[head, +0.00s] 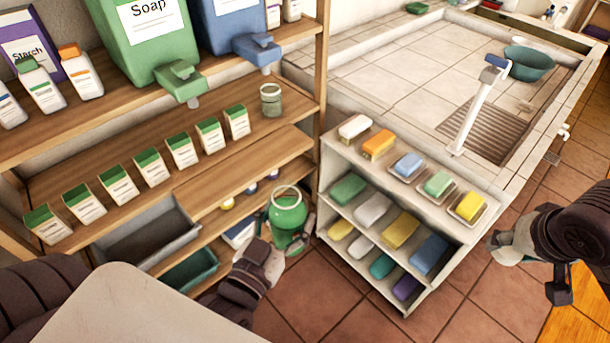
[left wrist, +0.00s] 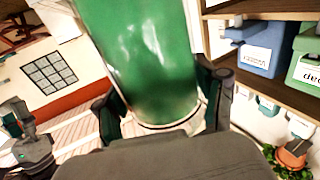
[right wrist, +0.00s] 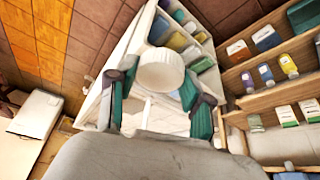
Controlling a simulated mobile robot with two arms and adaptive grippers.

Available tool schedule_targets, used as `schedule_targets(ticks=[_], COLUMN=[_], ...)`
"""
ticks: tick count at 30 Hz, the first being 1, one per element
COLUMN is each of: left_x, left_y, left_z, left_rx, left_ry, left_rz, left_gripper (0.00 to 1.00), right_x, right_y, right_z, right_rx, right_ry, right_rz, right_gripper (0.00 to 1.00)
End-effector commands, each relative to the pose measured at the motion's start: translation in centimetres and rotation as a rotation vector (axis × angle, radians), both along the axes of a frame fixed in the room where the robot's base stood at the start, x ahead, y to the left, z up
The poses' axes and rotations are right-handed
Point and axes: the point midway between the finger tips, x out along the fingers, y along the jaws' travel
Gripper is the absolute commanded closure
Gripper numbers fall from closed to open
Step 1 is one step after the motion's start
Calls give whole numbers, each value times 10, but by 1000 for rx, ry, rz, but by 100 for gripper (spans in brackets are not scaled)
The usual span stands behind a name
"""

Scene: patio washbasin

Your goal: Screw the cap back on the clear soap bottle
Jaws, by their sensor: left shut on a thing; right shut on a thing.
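The clear soap bottle (head: 287,212), filled with green soap, is upright with its open mouth facing up, in front of the shelves. My left gripper (head: 283,241) is shut around it, and the bottle's green body (left wrist: 150,60) fills the middle of the left wrist view. The round white cap (right wrist: 160,70) is between the fingers of my right gripper (right wrist: 157,85), which is shut on it. In the head view my right gripper (head: 508,246) is at the far right, well apart from the bottle; the cap is hard to make out there.
A low rack (head: 385,265) with several soap bars and sponges stands between my grippers, joined to the tiled washbasin (head: 390,75). Wooden shelves (head: 130,130) hold boxes, a small glass jar (head: 271,100) and large soap dispensers (head: 150,40). Tiled floor (head: 490,300) is open at lower right.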

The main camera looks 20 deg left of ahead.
Motion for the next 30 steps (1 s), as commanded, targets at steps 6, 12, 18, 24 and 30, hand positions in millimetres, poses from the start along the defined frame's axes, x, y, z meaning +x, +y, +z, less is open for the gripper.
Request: schedule_targets(ticks=[6, 12, 18, 24, 30], left_x=[15, 34, 49, 56, 58], left_y=[-33, -77, -111, -130, -135], left_z=[6, 9, 10, 12, 11], left_rx=[7, 9, 8, 1, -1], left_ry=[-11, -11, -6, -6, -3], left_rz=[-170, -386, -559, -650, -676], left_gripper=[97, 97, 97, 97, 97], right_x=[0, 0, 0, 0, 0], right_y=[0, 0, 0, 0, 0], right_z=[0, 0, 0, 0, 0], right_rx=[0, 0, 0, 0, 0], right_ry=[0, 0, 0, 0, 0], right_rz=[0, 0, -1, 0, 0], right_gripper=[60, 60, 60, 60, 60])
